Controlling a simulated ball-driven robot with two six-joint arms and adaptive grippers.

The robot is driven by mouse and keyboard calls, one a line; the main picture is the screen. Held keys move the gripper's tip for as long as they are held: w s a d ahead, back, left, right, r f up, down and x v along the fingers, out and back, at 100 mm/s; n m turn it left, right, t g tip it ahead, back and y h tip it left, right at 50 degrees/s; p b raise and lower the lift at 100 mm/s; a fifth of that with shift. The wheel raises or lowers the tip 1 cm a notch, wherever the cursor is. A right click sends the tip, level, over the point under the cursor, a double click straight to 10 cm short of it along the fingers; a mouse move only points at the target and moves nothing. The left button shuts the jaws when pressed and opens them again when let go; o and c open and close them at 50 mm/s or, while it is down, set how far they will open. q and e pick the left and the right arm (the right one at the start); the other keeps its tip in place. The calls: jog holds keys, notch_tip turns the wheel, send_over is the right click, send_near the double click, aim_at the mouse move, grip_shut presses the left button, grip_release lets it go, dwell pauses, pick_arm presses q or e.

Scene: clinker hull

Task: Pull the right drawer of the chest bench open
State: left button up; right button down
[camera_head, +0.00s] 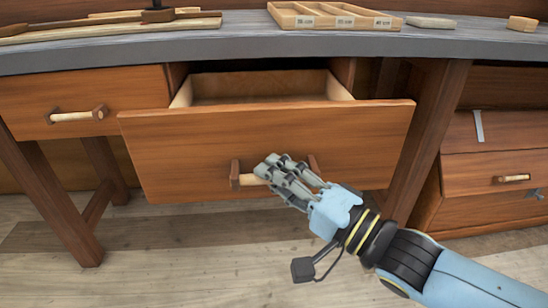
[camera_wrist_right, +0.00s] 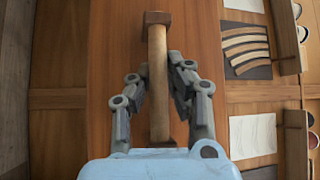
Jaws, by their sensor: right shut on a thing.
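The right drawer (camera_head: 200,153) of the chest bench (camera_head: 225,53) stands partly out, and its pale inside shows behind the front. My right gripper (camera_head: 272,170) is shut on the drawer's wooden handle (camera_head: 248,180). In the right wrist view the handle (camera_wrist_right: 157,75) runs between the two fingers of my right gripper (camera_wrist_right: 163,85), against the brown drawer front (camera_wrist_right: 115,60). The fingers hide part of the handle in the head view. The left drawer (camera_head: 85,98) beside it is closed. My left gripper is not in view.
A tray with labelled compartments (camera_head: 330,20) and wooden pieces (camera_head: 110,25) lie on the grey bench top. A bench leg (camera_head: 425,130) stands just right of the open drawer. Another brown drawer cabinet (camera_head: 490,175) is at the right. The floor in front (camera_head: 150,265) is clear.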

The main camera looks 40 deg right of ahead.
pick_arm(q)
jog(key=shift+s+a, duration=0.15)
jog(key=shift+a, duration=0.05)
pick_arm(e)
jog(key=shift+s+f, duration=0.25)
jog(key=shift+f, duration=0.1)
jog(key=c, duration=1.4)
grip_release()
jog(key=shift+c, duration=0.2)
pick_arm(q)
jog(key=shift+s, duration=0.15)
pick_arm(e)
jog(key=shift+o, duration=1)
jog(key=shift+w+r, duration=0.1)
jog(key=shift+r, duration=0.05)
jog(key=shift+s, duration=0.25)
jog(key=v, duration=1.1)
jog(key=shift+s, duration=0.25)
